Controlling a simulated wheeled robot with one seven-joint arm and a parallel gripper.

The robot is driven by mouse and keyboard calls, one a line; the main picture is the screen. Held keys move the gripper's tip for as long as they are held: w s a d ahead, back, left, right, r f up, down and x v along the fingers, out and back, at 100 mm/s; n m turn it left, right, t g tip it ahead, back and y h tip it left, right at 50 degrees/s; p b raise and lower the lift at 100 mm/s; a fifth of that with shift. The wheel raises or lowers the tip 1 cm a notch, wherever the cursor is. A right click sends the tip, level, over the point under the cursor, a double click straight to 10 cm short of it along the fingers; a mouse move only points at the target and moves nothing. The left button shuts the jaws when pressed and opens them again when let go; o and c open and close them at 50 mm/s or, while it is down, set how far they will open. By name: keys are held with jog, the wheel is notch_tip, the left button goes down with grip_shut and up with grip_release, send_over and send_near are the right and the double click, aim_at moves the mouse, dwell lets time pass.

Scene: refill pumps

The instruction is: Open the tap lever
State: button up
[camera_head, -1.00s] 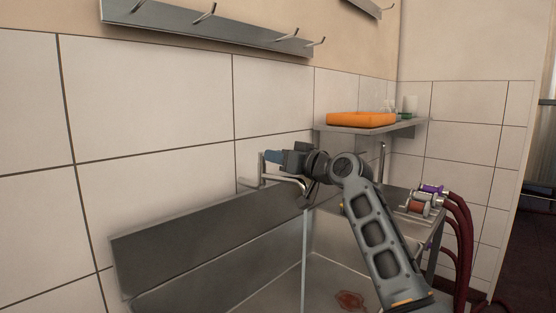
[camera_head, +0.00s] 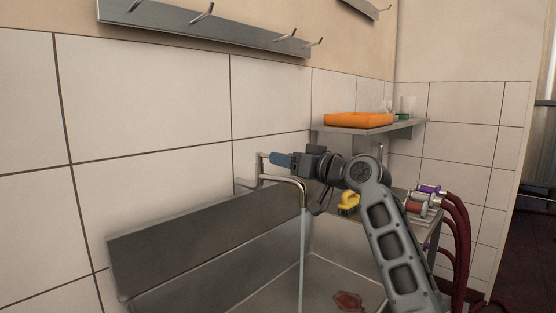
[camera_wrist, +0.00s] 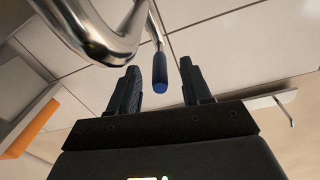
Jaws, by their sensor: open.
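The tap (camera_head: 283,181) is on the tiled wall above the sink, its curved spout pointing down. A stream of water (camera_head: 303,250) falls from the spout. The tap lever, with a blue grip (camera_head: 279,159), sticks out above the spout towards my gripper (camera_head: 298,160). In the wrist view, the lever's blue end (camera_wrist: 160,72) lies between the two dark fingers of my gripper (camera_wrist: 161,82), with a gap on each side. My gripper is open and holds nothing. The shiny spout (camera_wrist: 100,35) shows at the upper left there.
A steel sink (camera_head: 195,245) lies below, with a reddish-brown thing (camera_head: 348,301) in it. A yellow thing (camera_head: 348,203) sits behind my arm. An orange tray (camera_head: 358,119) is on a wall shelf (camera_head: 372,130). Pump fittings with red hoses (camera_head: 462,225) stand at the right.

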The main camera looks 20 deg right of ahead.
jog(key=shift+v, duration=1.8)
